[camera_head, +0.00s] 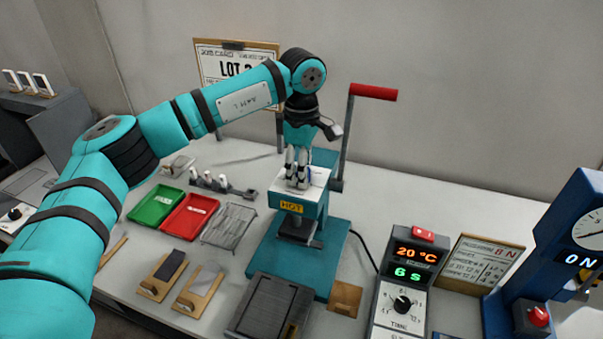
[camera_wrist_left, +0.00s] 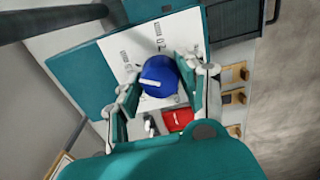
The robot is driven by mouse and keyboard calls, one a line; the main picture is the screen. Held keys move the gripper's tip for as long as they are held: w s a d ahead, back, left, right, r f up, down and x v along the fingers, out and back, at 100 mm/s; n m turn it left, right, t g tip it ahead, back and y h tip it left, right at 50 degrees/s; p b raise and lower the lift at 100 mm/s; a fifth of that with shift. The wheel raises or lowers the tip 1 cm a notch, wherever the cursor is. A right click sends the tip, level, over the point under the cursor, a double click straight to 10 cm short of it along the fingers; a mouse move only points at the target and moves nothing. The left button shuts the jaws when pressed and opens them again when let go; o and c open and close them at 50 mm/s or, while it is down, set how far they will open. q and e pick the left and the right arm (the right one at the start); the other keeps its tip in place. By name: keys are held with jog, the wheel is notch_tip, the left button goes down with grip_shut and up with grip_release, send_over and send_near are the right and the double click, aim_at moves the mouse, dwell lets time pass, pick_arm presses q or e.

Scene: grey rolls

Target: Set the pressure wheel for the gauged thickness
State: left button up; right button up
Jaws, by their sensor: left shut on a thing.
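The heat press (camera_head: 310,240) stands in the middle of the bench, with a teal body, a HOT label and a raised lever with a red grip. My left gripper (camera_head: 297,182) points down onto the white dial plate (camera_head: 318,176) on its top. In the left wrist view, the blue pressure wheel (camera_wrist_left: 158,78) has a white pointer line and sits on the marked dial plate (camera_wrist_left: 135,58). The fingers of my left gripper (camera_wrist_left: 168,92) are on both sides of the wheel, shut on it. The scale numbers are too small to read. My right gripper is not in view.
A green tray (camera_head: 155,204) and a red tray (camera_head: 190,216) lie left of the press, beside a wire rack (camera_head: 229,226). A control box (camera_head: 402,285) shows 20 °C and 6 s. A blue gauge stand (camera_head: 565,245) reads ON at right. A LOT card (camera_head: 236,62) stands behind.

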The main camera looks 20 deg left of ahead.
pick_arm(q)
jog(key=shift+r+m, duration=0.1)
jog(key=shift+m, duration=0.4)
jog(key=o, duration=1.1)
jog(key=shift+o, duration=0.4)
notch_tip(320, 180, up, 12)
